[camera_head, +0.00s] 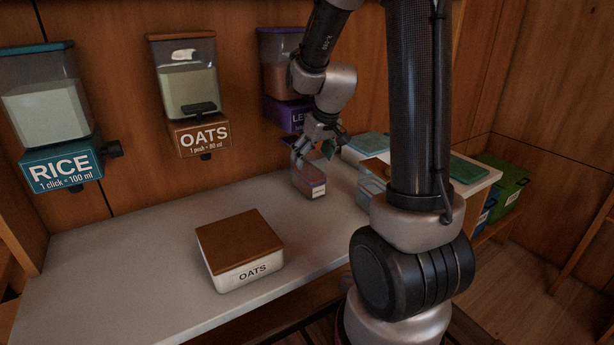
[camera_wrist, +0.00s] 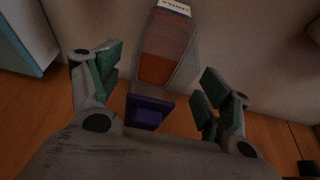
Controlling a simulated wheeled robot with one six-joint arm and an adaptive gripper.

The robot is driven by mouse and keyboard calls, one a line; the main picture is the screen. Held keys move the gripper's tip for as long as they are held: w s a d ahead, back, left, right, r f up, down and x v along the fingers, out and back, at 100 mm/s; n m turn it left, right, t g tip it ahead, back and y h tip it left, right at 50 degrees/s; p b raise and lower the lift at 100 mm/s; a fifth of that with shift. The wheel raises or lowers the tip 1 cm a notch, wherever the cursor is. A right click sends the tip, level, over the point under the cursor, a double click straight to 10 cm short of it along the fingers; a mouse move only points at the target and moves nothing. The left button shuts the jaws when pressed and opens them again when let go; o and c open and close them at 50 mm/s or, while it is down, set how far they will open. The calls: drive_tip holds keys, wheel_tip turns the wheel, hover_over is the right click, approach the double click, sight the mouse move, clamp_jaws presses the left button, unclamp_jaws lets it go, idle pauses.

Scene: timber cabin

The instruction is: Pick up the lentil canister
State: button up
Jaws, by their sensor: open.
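The lentil canister (camera_head: 314,184) stands on the pale counter under the purple lentil dispenser (camera_head: 284,112). It is a small clear box with orange-brown contents and a white label. In the wrist view the canister (camera_wrist: 166,48) lies beyond and between my fingertips, its label at the top edge. My gripper (camera_head: 318,150) is above the canister, partly in front of the dispenser. In the wrist view my gripper (camera_wrist: 160,75) is open, with green pads on both sides and nothing held. A purple part (camera_wrist: 148,112) shows between the fingers; I cannot tell whether it belongs to the canister.
An oats canister (camera_head: 240,246) with a brown lid stands at the counter's front. Rice (camera_head: 62,170) and oats (camera_head: 200,136) dispensers hang on the timber wall. Clear containers (camera_head: 370,186) stand right of the lentil canister, partly behind my arm. The counter's left part is clear.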

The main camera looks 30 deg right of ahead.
drive_tip(key=shift+w+f, duration=0.15)
drive_tip(key=shift+f, duration=0.25)
clamp_jaws()
